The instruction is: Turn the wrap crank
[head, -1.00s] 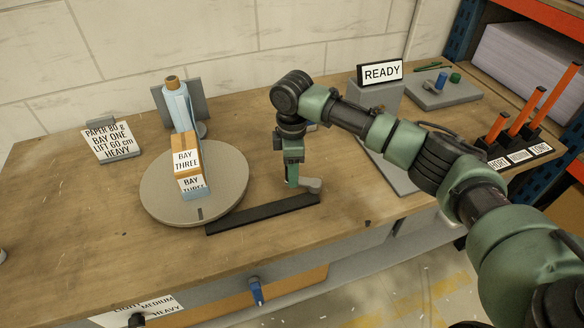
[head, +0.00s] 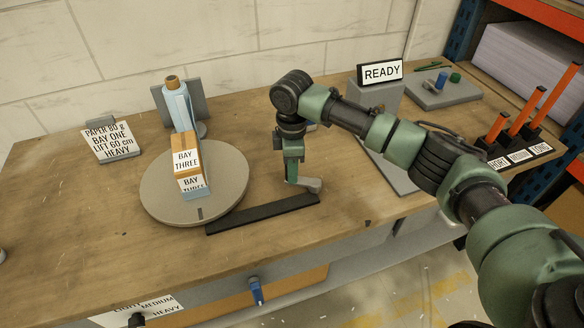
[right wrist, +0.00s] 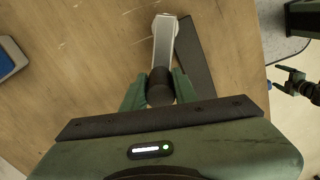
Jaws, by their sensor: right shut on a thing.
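The wrap crank's grey arm (head: 311,186) is at the right end of a black bar on the bench, beside the round turntable (head: 155,205). In the right wrist view the crank arm (right wrist: 164,42) runs up from a dark round knob (right wrist: 160,88). My right gripper (head: 291,178) points down over it. Its green fingers (right wrist: 160,92) are shut on the knob. A bundle (head: 187,160) labelled BAY THREE stands on the turntable. My left gripper (right wrist: 285,78) shows small at the right wrist view's right edge, its fingers apart and empty; it is outside the head view.
The black bar (head: 255,216) runs along the turntable's front right. A READY sign (head: 380,73) stands behind my right arm. A blue lever (head: 256,291) is on the bench's front. Orange posts (head: 530,108) stand at the right. The bench's left front is clear.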

